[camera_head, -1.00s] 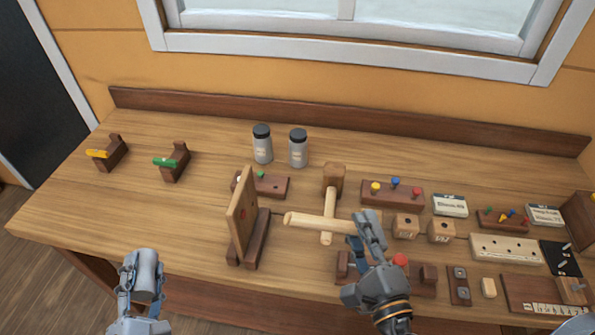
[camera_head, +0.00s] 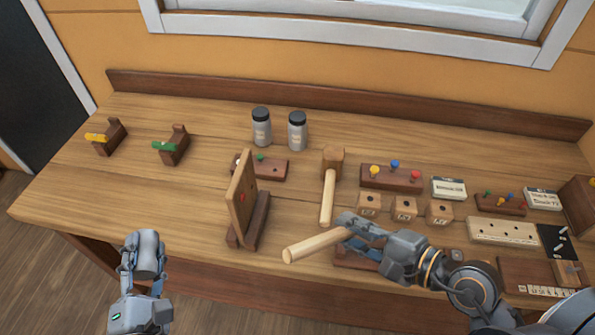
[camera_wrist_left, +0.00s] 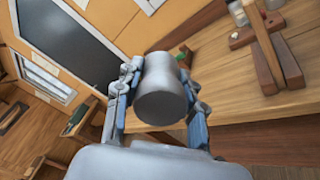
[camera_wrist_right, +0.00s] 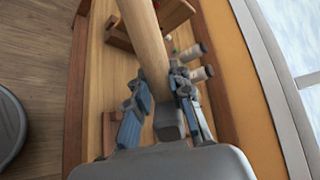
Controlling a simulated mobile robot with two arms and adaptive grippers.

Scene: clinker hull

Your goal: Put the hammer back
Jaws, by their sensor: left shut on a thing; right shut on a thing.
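A wooden hammer (camera_head: 328,195) rests on the bench, its block head toward the wall and its pale handle toward the front edge. My right gripper (camera_head: 349,229) is shut on a pale wooden rod (camera_head: 314,246), held above the bench front and pointing left, apart from the hammer. The rod also shows in the right wrist view (camera_wrist_right: 146,45); a grey block (camera_wrist_right: 168,120) shows at its near end, and I cannot tell whether they are joined. My left gripper (camera_head: 143,262) is shut on a grey cylinder (camera_head: 147,250), left of the bench front; the cylinder also shows in the left wrist view (camera_wrist_left: 162,88).
An upright board in a stand (camera_head: 242,200) is left of the rod. Wooden cubes (camera_head: 404,208), a peg block (camera_head: 392,178) and other small pieces crowd the right. Two jars (camera_head: 297,131) stand at the back. The left-middle bench is clear.

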